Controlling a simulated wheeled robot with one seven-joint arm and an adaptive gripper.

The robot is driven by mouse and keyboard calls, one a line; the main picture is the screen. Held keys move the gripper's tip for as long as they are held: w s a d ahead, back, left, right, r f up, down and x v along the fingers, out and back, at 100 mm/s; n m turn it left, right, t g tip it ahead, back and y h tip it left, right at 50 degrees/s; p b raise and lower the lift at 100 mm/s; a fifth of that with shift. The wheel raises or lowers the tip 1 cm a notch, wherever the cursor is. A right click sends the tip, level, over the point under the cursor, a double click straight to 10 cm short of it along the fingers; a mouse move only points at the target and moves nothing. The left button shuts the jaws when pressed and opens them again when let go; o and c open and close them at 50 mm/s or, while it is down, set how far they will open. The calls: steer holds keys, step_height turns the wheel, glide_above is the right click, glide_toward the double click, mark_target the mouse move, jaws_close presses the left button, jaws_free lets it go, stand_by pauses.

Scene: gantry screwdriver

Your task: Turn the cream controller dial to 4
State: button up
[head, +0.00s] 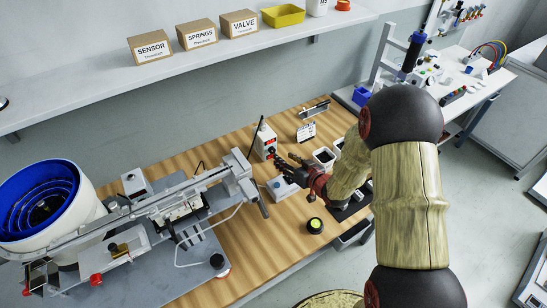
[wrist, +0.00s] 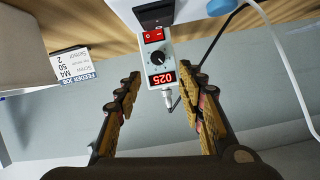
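The cream controller (head: 265,138) is a small upright box on the wooden bench in the head view. In the wrist view the controller (wrist: 153,38) appears upside down at the top middle. Its black dial (wrist: 158,57) sits between a red rocker switch (wrist: 153,36) and a red lit digit display (wrist: 162,78). The dial's number marks are too small to read. My gripper (wrist: 166,82) is open and empty, its two fingers spread on either side of the controller's face and apart from it. In the head view my gripper (head: 281,163) is just in front of the controller.
A white FEEDER JOB card (wrist: 74,64) stands beside the controller. A feeder rail (head: 185,195) and a blue-lined bowl (head: 45,205) fill the bench's left side.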

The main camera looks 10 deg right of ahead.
mark_target(273, 151)
steer(key=shift+n, duration=0.8)
steer(key=b+x, duration=0.1)
steer(key=x, duration=0.4)
steer(key=b+x, duration=0.1)
steer(key=x, duration=0.2)
steer(key=shift+s+d+f+b, duration=0.1)
steer(key=shift+d+f+b, duration=0.1)
steer(key=shift+f+b, duration=0.15)
jaws_close()
